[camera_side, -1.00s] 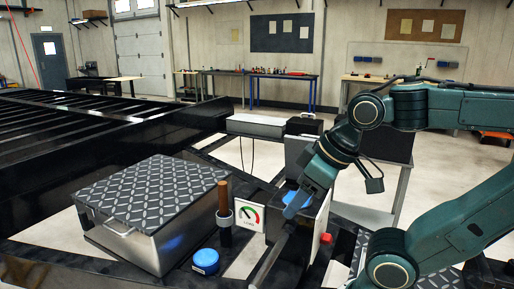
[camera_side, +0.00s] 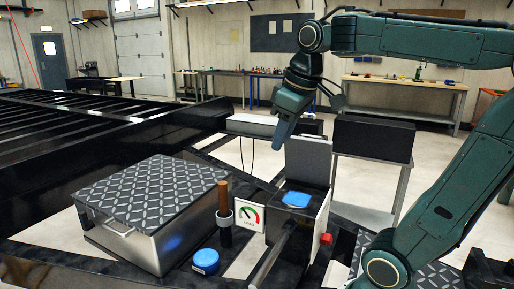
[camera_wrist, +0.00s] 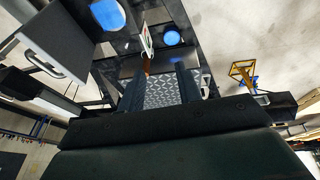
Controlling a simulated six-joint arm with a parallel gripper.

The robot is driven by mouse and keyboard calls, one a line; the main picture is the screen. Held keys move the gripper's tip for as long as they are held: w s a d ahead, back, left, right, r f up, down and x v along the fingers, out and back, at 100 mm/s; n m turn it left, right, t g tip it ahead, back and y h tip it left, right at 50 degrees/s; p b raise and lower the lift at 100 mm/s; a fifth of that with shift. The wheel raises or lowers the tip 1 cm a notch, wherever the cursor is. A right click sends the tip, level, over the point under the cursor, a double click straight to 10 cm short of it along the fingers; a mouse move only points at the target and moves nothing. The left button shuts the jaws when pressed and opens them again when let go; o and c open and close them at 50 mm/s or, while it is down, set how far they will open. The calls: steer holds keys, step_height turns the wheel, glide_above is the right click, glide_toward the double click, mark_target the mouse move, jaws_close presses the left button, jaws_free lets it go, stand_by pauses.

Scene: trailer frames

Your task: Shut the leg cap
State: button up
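A dark box (camera_side: 286,222) on the trailer tongue has its grey lid (camera_side: 307,160) standing upright at the back. The lid, with a handle, also shows in the wrist view (camera_wrist: 70,32). A blue round top (camera_side: 296,199) is inside the box, seen also in the wrist view (camera_wrist: 108,14). A second blue round cap (camera_side: 206,261) sits lower on the frame, left of the box. I cannot tell for sure which part is the leg cap. My gripper (camera_side: 280,141) hangs above and behind the box, left of the lid. In the wrist view its fingers (camera_wrist: 160,80) are apart and empty.
A silver toolbox with a tread-plate lid (camera_side: 150,190) stands left. A brown-handled lever (camera_side: 224,205) and a gauge plate (camera_side: 249,216) stand between it and the box. A red knob (camera_side: 326,239) sticks out at the box's right. A black case (camera_side: 374,138) stands behind.

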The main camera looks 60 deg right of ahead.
steer(key=d+r+g, duration=0.1)
steer(key=d+r, duration=0.3)
steer(key=d, duration=0.8)
steer(key=d+r+g+y, duration=0.1)
steer(key=d+r+g, duration=0.1)
steer(key=d, duration=1.1)
steer(key=shift+w+d+r+g, duration=0.3)
steer(key=shift+w+r, duration=0.15)
steer(key=shift+r, duration=0.45)
steer(key=shift+f, duration=0.1)
steer(key=shift+a+f, duration=0.1)
steer(key=shift+f, duration=6.7)
steer(key=shift+c, duration=0.2)
jaws_close()
